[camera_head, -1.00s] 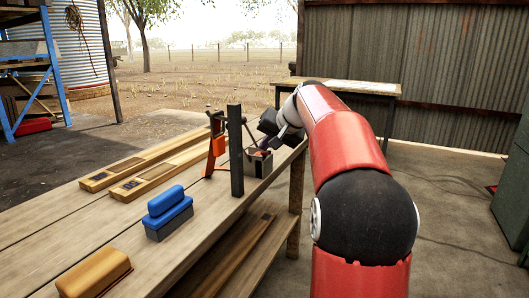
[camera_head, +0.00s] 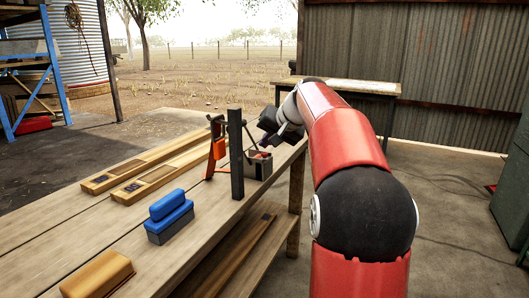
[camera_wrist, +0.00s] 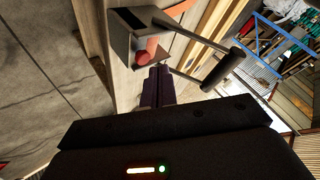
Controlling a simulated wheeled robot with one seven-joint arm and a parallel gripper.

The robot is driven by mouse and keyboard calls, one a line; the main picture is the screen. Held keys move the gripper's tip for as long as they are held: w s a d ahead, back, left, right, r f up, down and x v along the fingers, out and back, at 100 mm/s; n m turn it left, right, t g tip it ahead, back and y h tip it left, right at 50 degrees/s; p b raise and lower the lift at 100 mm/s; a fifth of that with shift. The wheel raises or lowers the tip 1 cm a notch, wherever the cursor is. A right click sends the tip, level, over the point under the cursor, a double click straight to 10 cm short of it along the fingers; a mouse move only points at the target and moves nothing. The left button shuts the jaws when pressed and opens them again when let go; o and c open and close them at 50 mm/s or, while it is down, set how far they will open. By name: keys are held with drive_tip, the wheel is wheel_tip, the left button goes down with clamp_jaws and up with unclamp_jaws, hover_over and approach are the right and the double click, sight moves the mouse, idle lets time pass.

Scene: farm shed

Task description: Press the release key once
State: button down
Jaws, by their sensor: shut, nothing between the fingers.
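A small grey box-shaped unit (camera_head: 259,168) sits at the right edge of the wooden bench, with a red-orange part (camera_head: 263,155) at its top. In the wrist view the grey unit (camera_wrist: 122,38) has a rounded red-orange part (camera_wrist: 147,48) in its opening, and a thin-rod lever with a dark handle (camera_wrist: 222,70) beside it. I cannot tell for sure which part is the release key. My gripper (camera_head: 267,140) is shut and empty, just above the unit. In the wrist view its fingertips (camera_wrist: 159,73) are close to the red-orange part; contact cannot be told.
A dark upright post (camera_head: 236,150) and an orange clamp-like tool (camera_head: 216,150) stand left of the unit. Wooden pieces (camera_head: 160,175), a blue block (camera_head: 170,216) and a tan block (camera_head: 97,275) lie on the bench (camera_head: 60,235).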

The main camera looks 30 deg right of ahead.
drive_tip(key=shift+r, duration=0.15)
wheel_tip(320, 180, up, 5)
drive_tip(key=p, duration=0.4)
idle(0.8)
